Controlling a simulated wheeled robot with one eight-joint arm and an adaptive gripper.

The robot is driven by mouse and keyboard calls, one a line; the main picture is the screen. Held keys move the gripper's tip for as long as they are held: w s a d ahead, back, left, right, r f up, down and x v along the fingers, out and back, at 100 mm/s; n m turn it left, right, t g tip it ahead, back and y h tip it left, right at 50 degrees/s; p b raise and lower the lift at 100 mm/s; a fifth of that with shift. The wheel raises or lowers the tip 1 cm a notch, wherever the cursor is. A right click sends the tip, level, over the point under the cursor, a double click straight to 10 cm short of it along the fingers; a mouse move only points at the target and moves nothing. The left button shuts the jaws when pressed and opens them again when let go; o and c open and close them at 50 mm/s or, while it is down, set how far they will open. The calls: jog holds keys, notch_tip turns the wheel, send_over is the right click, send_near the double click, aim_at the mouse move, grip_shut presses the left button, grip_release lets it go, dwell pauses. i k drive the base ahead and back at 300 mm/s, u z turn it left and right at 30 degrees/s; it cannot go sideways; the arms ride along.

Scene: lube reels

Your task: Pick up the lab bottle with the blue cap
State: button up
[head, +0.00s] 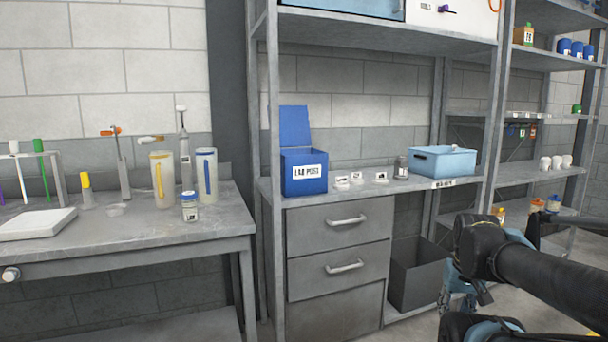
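The lab bottle (189,212) is a small, clear, labelled bottle with a blue cap. It stands upright near the right front edge of the grey workbench (140,245) at the left. Two taller cylinders stand just behind it. My gripper (458,298) appears as light blue and dark parts below my black arm at the lower right. It is far to the right of the bottle and apart from it. Its fingers are too unclear to show whether they are open, and I see nothing held in it.
A white scale (37,223), a test tube rack and a yellow-topped tube (86,190) share the bench. A shelf post (274,170) rises right of it. The shelf holds a blue box (304,172) and a light blue bin (442,162). The bench front edge is clear.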

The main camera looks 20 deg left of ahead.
aim_at(190, 209)
jog(key=u, duration=0.5)
jog(key=i, duration=0.95)
jog(key=u, duration=2.6)
jog(key=k, duration=0.6)
jog(key=u, duration=0.35)
